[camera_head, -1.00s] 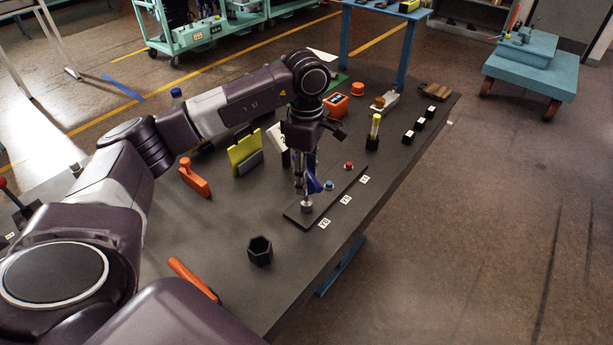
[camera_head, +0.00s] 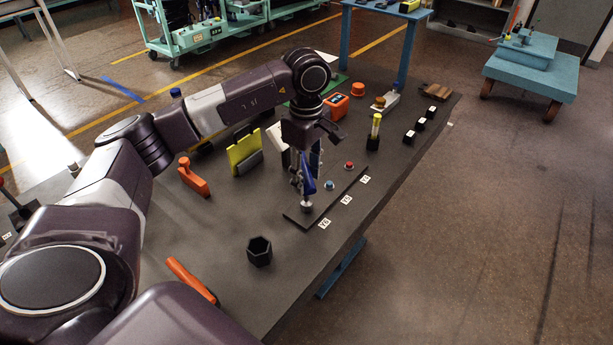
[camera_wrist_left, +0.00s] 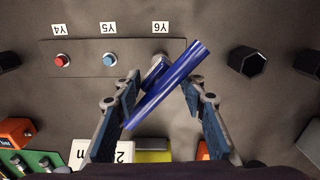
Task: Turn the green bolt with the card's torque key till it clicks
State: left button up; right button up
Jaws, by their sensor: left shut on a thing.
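A dark bolt plate (camera_head: 335,200) lies near the table's right edge. It carries a red-capped bolt (camera_head: 349,165) by label Y4 and a blue-capped bolt (camera_head: 328,184) by label Y5. My left gripper (camera_head: 304,183) points down over the Y6 end, shut on a blue-handled key (camera_head: 308,187). In the left wrist view the key (camera_wrist_left: 172,84) slants between the fingers (camera_wrist_left: 160,85). Its grey shank (camera_wrist_left: 155,72) stands at the Y6 position and hides the bolt there, so I see no green cap. A white card (camera_wrist_left: 88,153) bears a partly hidden number. My right gripper is out of view.
A black hexagonal cup (camera_head: 259,251) stands in front of the plate. A yellow panel (camera_head: 245,152) and an orange-handled tool (camera_head: 193,177) stand left of the gripper. Several small black blocks (camera_head: 420,124) line the right edge. Bare tabletop lies around the hexagonal cup.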

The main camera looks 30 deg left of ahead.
pick_arm(q)
jog(key=shift+m, duration=0.5)
jog(key=shift+m+b, duration=0.45)
jog(key=shift+m, duration=0.55)
jog(key=shift+m, duration=0.5)
jog(key=shift+r+p, duration=1.75)
jog(key=shift+r, duration=1.3)
